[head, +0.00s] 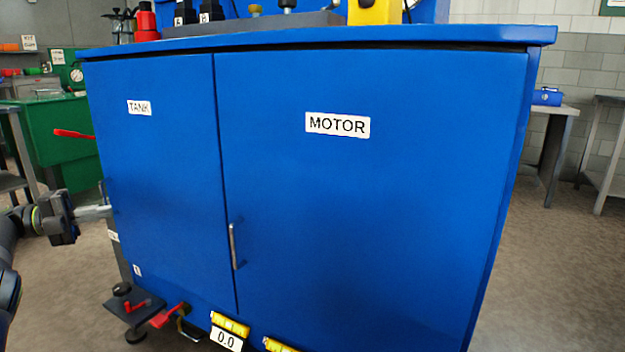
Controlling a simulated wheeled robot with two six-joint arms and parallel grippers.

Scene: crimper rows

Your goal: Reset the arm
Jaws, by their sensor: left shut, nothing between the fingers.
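My left gripper (97,212) is at the left edge of the view, pointing right, with its fingers together and nothing seen in them. Its tips are near the left side of a large blue cabinet (370,210); I cannot tell whether they touch it. My left arm comes in from the lower left. My right gripper is not in view.
The cabinet has doors labelled TANK (139,108) and MOTOR (338,125), and a metal handle (234,246). A black pedal-like plate (134,302) is low in front. Open floor (565,275) lies to the right.

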